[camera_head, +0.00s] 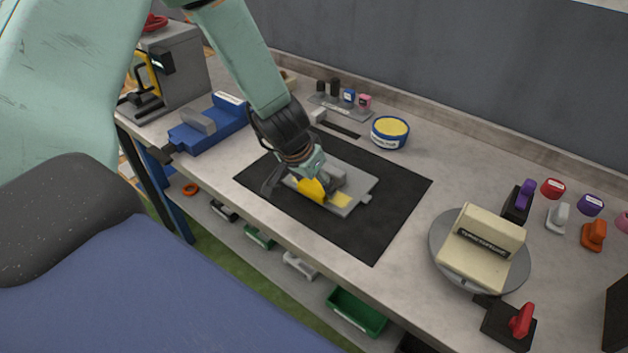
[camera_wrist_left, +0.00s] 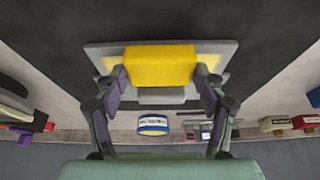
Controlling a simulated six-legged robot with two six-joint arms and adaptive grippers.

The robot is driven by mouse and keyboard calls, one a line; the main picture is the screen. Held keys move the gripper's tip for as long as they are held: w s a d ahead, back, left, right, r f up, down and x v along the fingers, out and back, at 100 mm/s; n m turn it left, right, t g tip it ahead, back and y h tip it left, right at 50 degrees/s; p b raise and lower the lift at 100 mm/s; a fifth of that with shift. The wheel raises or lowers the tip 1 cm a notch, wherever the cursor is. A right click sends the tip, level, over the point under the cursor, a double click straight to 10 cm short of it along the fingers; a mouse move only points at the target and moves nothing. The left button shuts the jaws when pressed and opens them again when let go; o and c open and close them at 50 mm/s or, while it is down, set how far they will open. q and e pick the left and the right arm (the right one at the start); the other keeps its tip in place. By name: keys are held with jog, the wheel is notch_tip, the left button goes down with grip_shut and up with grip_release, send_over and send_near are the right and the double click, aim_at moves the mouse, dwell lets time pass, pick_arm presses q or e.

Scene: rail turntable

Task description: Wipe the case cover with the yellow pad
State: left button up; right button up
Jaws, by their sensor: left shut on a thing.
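The case cover (camera_head: 362,186) is a flat grey piece with a raised block, lying on a black mat (camera_head: 385,225). A pale yellow patch (camera_head: 341,200) shows on its top; in the left wrist view yellow shows on the cover (camera_wrist_left: 105,63) at both sides of the pad. My left gripper (camera_head: 314,181) is shut on the yellow pad (camera_head: 309,190), which also shows between the fingers in the left wrist view (camera_wrist_left: 160,65). The pad is over the cover and seems to touch it; its underside is hidden. My right gripper is not in view.
A round blue tin (camera_head: 390,141) with yellow contents stands behind the mat. A blue vise-like fixture (camera_head: 210,124) is to the left. A grey turntable (camera_head: 440,262) bears a cream case (camera_head: 482,250) to the right. Several coloured parts line the back edge. The mat's front right part is clear.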

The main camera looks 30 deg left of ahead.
aim_at(302, 180)
pick_arm(q)
jog(key=shift+a+f, duration=0.1)
jog(key=shift+f, duration=0.2)
jog(key=shift+a+r+p, duration=0.2)
jog(key=shift+a+p, duration=0.1)
jog(key=shift+p, duration=0.1)
jog(key=shift+a+p, duration=0.45)
jog(key=shift+p, duration=0.05)
jog(key=shift+w+a+p, duration=0.1)
jog(key=shift+a+p, duration=0.55)
jog(key=shift+a, duration=0.1)
jog(key=shift+w+a+p, duration=0.1)
jog(key=shift+a+p, duration=0.65)
jog(key=shift+a, duration=0.1)
jog(key=shift+a+f+p, duration=0.1)
jog(key=shift+a+p, duration=0.4)
jog(key=shift+a, duration=0.3)
jog(key=shift+d, duration=0.1)
